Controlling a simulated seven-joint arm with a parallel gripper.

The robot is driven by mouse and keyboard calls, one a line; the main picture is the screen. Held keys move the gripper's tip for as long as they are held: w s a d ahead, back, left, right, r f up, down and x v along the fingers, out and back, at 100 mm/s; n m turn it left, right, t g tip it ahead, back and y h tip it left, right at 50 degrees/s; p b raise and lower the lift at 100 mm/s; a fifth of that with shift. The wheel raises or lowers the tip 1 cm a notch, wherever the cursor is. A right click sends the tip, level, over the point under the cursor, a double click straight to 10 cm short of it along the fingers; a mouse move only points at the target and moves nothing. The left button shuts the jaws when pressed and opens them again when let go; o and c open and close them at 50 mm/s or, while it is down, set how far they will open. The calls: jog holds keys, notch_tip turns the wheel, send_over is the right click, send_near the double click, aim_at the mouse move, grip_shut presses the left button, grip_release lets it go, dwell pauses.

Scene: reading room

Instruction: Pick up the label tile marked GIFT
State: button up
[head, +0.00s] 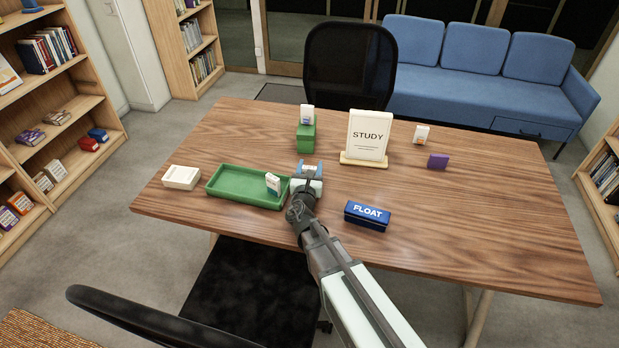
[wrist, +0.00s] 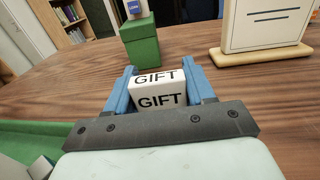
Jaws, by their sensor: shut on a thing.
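The label tile marked GIFT (wrist: 158,92) is white with black letters and sits between the two blue fingers of my gripper (wrist: 160,88) in the wrist view. The fingers are shut on its sides. In the head view my gripper (head: 307,170) is over the table, just right of the green tray (head: 228,202) and in front of a green box (head: 306,136). The tile (head: 308,168) is mostly hidden there by my gripper. I cannot tell whether it touches the table.
A white tile (head: 273,184) stands in the tray, and a white box (head: 182,177) lies left of it. The STUDY sign (head: 368,136) stands behind right, and a blue FLOAT box (head: 367,216) lies right of my arm. A purple block (head: 438,161) is farther right.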

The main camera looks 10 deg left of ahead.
jog(key=shift+c, duration=0.9)
